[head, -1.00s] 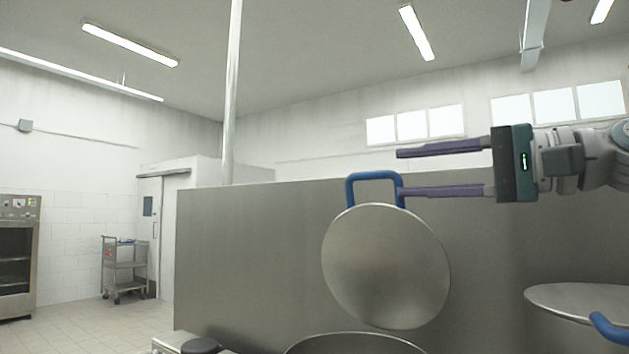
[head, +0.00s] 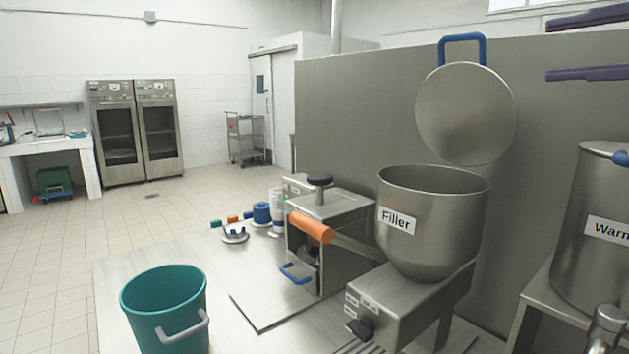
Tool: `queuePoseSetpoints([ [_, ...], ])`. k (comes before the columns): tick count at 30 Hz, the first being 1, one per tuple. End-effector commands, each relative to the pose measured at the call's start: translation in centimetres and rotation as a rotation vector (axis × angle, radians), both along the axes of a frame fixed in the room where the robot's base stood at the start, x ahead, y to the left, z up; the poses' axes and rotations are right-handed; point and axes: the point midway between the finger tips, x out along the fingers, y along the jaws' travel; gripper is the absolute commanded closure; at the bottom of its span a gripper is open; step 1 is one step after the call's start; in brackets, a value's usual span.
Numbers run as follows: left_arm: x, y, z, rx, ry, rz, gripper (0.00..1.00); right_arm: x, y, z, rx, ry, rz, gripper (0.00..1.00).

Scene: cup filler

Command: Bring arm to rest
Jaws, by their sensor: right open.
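My right gripper (head: 586,45) is at the top right edge of the head view. Only its two long purple fingers show, spread apart with nothing between them. It is to the right of the round metal lid (head: 466,114) and its blue handle (head: 462,47), apart from both in the picture. The lid stands raised above the open steel pot labelled Filler (head: 432,228). The rest of my right arm is out of the picture. My left gripper does not show.
A teal bucket (head: 165,310) stands at the table's (head: 225,325) front left. A machine with an orange handle (head: 311,227) stands left of the filler. A steel pot with a partly cut-off label (head: 600,228) is at the right. A steel wall (head: 360,110) rises behind. Floor (head: 50,260) at left is open.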

Motion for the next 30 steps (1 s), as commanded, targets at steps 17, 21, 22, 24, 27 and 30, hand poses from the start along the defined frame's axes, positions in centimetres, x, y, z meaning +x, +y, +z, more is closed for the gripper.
queuePoseSetpoints([
  [17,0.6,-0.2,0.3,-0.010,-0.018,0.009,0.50,-9.9,8.1,-24.3,-0.770,0.169,0.248,0.55],
  [21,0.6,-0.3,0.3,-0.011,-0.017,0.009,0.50,-16.6,9.2,-29.9,-1.051,0.213,0.373,0.55],
  [22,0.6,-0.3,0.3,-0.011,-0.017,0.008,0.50,-17.9,9.2,-30.6,-1.100,0.223,0.393,0.55],
  [24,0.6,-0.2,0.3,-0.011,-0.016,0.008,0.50,-20.6,9.1,-31.9,-1.199,0.247,0.439,0.55],
  [27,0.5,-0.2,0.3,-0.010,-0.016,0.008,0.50,-24.1,8.6,-32.8,-1.317,0.290,0.493,0.55],
  [30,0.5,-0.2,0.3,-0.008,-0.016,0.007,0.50,-27.4,7.8,-33.0,-1.417,0.343,0.541,0.55],
])
